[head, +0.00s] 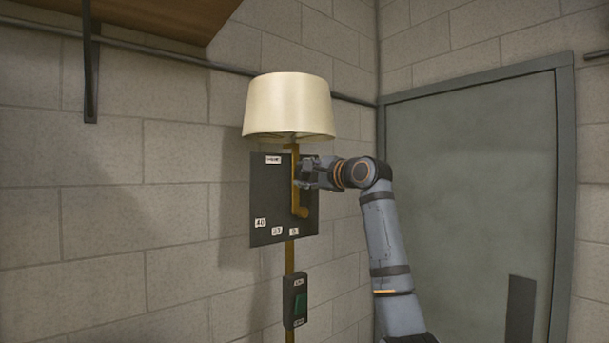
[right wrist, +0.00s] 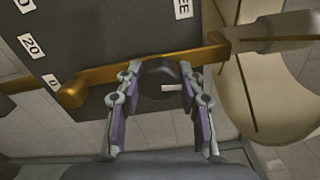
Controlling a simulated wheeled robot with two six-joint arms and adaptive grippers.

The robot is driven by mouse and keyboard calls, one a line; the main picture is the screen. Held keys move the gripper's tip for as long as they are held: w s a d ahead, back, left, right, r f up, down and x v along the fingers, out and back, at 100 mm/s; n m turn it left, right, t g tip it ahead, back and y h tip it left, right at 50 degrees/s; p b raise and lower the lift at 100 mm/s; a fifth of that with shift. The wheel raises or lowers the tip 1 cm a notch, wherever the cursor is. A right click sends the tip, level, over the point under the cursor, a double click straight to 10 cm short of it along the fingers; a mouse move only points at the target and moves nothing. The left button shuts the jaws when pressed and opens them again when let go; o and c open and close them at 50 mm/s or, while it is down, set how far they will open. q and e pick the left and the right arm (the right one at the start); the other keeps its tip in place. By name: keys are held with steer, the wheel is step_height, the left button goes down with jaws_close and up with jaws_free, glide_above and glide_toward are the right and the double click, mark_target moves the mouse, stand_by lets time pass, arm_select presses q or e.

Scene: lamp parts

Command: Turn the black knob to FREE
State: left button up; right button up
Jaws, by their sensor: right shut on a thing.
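The black knob (right wrist: 158,92) sits on the brass arm in front of the dark panel, between the fingers of my right gripper (right wrist: 159,70), which is shut on it. A short white mark on the knob points right in the right wrist view, toward the lampshade. A white label ending in "EE" (right wrist: 183,8) is at the top edge of that view, partly cut off. In the head view my right gripper (head: 306,171) reaches the panel (head: 270,195) from the right and hides the knob. My left gripper is not in view.
Labels 20 (right wrist: 31,46) and 0 (right wrist: 53,83) lie along the panel's edge. The brass arm (right wrist: 205,57) runs toward the cream lampshade (head: 288,106). A shelf (head: 165,15) is at upper left.

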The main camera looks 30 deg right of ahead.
steer(key=n, duration=0.3)
steer(key=shift+f+n, duration=0.1)
steer(key=shift+n, duration=0.3)
steer(key=n+p, duration=0.1)
steer(key=n, duration=0.2)
steer(key=shift+n, duration=0.3)
steer(key=n+p, duration=0.1)
steer(key=n, duration=0.2)
steer(key=shift+f+n+p, duration=0.1)
steer(key=shift+n+p, duration=0.2)
steer(key=shift+n, duration=1.4)
steer(key=o, duration=1.2)
